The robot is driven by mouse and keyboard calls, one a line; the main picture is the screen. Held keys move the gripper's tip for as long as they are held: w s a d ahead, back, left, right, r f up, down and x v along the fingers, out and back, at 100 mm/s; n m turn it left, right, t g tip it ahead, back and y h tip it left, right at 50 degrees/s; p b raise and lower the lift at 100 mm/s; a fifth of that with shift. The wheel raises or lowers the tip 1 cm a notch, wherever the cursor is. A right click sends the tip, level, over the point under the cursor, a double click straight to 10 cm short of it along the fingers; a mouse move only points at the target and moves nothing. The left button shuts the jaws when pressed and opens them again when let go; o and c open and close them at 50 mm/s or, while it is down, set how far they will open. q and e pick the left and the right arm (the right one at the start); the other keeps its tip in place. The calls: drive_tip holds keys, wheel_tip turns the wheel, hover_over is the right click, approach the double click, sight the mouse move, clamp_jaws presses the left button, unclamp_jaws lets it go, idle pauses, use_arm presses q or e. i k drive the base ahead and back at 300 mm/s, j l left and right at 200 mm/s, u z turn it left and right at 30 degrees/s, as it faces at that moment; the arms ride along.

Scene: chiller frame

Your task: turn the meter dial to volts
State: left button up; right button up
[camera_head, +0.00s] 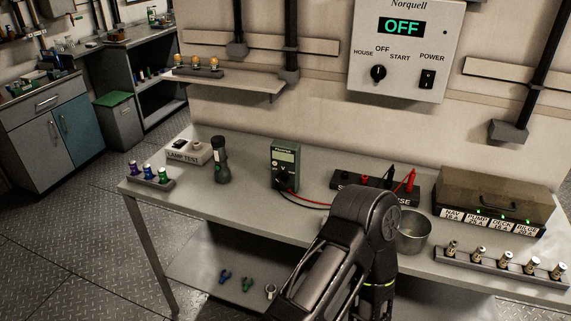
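The meter (286,164) is a small dark green box standing upright on the workbench, left of the bench's middle. It has a pale screen in its upper part. Its dial, on the lower face, is too small to read for its setting. A red and a black lead run from its base to the right, towards a dark block (346,181) with a black and a red probe (410,182) standing in it. One of my arms reaches in from the bottom, right of the meter and apart from it. Neither gripper's fingers show.
A flashlight (221,160) and a lamp-test box (188,152) stand left of the meter. A metal cup (413,232), a brown case (494,196) and a fuse rack (499,262) stand right. The bench (245,205) is clear in front of the meter. A wall panel (405,50) reads OFF.

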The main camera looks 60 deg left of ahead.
sight(282, 178)
drive_tip(key=u, duration=1.9)
